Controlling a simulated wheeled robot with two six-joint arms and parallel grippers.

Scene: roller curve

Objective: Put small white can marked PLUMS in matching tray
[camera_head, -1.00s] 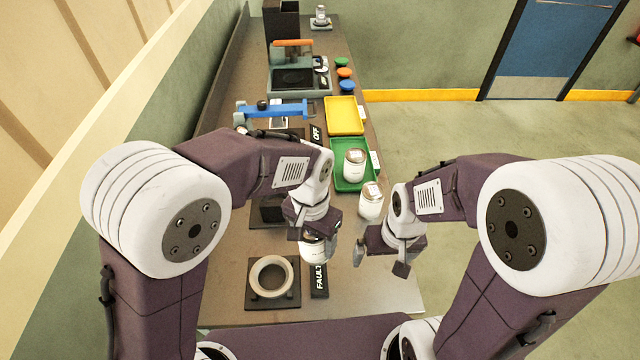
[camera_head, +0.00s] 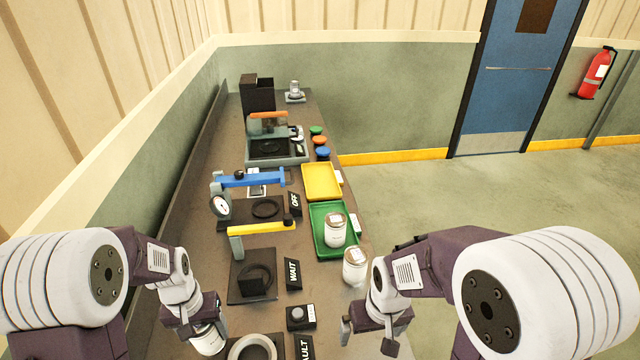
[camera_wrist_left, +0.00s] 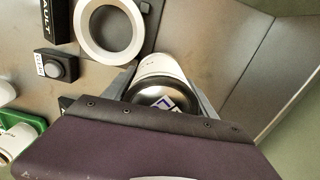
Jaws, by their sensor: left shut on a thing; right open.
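My left gripper (camera_head: 207,326) is shut on a white can (camera_head: 210,343), low at the left of the head view. In the left wrist view the white can (camera_wrist_left: 158,70) sits between the fingers, with a dark shiny lid and a partly hidden label I cannot read. A green tray (camera_head: 320,250) lies on the bench with a white can (camera_head: 336,236) in it. Another white can (camera_head: 355,268) stands just outside its near right corner. A yellow tray (camera_head: 322,181) lies behind and looks empty. My right gripper (camera_head: 368,340) is open and empty near the bench's right edge.
A white ring (camera_head: 252,348) on a dark base is right of the held can. A yellow-armed fixture (camera_head: 262,228), a blue-armed gauge fixture (camera_head: 250,181) and WAIT (camera_head: 293,274) and OFF (camera_head: 295,204) signs stand on the bench. A button box (camera_head: 300,317) is in front.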

